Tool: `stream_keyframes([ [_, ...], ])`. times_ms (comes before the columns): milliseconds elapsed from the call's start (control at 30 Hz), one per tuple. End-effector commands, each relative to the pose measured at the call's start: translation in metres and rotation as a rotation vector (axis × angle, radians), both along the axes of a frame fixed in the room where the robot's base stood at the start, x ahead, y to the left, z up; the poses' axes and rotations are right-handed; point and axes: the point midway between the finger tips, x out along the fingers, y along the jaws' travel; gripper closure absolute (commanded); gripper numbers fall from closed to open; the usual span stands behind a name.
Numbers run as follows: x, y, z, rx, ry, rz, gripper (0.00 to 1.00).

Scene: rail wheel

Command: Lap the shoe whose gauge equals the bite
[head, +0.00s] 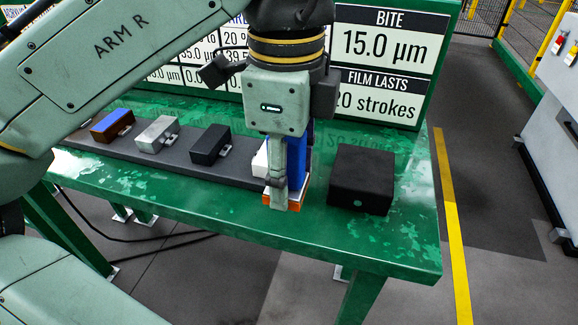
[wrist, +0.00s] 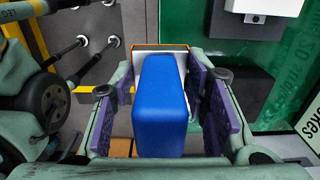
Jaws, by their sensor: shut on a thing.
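My gripper (head: 284,186) is shut on a shoe with a blue block-shaped grip (head: 297,160) and an orange-and-white base (head: 290,204), near the table's front edge. In the wrist view, purple finger pads of my gripper (wrist: 164,95) flank the blue grip (wrist: 163,105). Whether the base touches the table is unclear. On a dark grey rack (head: 235,178) sit a blue-and-brown shoe (head: 112,125), a pale grey shoe (head: 157,134), a black shoe (head: 211,145) and a white shoe (head: 260,160), mostly hidden by my gripper. The board (head: 390,45) reads BITE 15.0 µm.
A black block (head: 362,178) stands on the green table (head: 330,235), just right of my gripper. The board's lower panel reads FILM LASTS, with strokes partly covered. My arm hides much of the board's left-hand table. A grey cabinet (head: 555,115) stands beyond a yellow floor line (head: 450,220).

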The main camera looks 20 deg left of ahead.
Motion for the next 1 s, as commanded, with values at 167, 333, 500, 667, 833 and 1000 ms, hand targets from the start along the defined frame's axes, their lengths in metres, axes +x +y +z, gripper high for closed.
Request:
stream_keyframes([
  [167,0.0002,0.0000,0.0003,0.000,-0.001,0.000,0.76],
  [333,0.0003,0.0000,0.0003,-0.001,-0.001,0.000,0.81],
  [500,0.0003,0.0000,0.0002,-0.001,-0.001,0.000,0.81],
  [667,0.0003,0.0000,0.0002,0.000,-0.001,0.000,0.81],
  [833,0.0003,0.0000,0.0002,-0.001,-0.001,0.000,0.81],
  [1000,0.0003,0.0000,0.0002,0.000,-0.001,0.000,0.81],
])
